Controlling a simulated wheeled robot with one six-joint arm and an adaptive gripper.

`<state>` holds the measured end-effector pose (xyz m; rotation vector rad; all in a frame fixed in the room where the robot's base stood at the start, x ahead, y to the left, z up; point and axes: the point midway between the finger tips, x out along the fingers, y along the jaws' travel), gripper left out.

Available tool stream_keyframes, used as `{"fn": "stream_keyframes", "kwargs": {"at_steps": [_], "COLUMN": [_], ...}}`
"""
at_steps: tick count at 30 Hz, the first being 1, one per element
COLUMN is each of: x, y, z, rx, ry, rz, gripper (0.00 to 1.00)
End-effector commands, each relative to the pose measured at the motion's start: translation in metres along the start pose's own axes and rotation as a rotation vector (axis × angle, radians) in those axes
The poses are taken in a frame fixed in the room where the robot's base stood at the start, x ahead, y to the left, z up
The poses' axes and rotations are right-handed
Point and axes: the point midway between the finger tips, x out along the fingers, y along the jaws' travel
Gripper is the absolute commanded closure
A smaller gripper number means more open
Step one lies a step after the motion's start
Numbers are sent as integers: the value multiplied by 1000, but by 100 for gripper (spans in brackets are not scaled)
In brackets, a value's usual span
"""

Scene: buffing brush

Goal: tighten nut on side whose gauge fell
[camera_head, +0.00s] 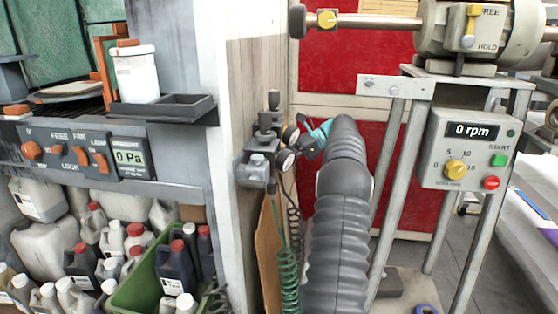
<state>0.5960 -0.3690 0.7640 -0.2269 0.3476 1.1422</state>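A grey wall fitting (258,168) with black knobs on top is fixed to the side of the pale wall post. Two small round gauges sit on its right side, an upper gauge (290,134) and a lower gauge (286,160). Their needles are too small to read. I cannot make out a separate nut. My gripper (305,136), dark with a teal part, is right beside the gauges, at the far end of my grey arm. My arm hides much of it. I cannot tell whether it touches the fitting or is open.
Coiled hoses (289,270) hang below the fitting. At left are a control panel (88,152) reading 0 Pa and shelves of bottles. At right a metal stand holds a motor (490,30) and a control box (467,150) reading 0 rpm. A red panel stands behind.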

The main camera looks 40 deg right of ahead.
Motion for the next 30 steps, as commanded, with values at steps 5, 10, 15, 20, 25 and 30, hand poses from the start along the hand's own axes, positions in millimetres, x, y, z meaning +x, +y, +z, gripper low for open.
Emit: {"fn": "stream_keyframes", "kwargs": {"at_steps": [5, 10, 15, 20, 25, 30], "x": [0, 0, 0, 0, 0, 1], "y": [0, 0, 0, 0, 0, 0], "z": [0, 0, 0, 0, 0, 0], "rx": [-10, -13, -13, -13, -13, -13], "ry": [0, 0, 0, 0, 0, 0], "rz": [27, 33, 33, 33, 33, 33], "gripper": [100, 100, 100, 48, 39, 39]}}
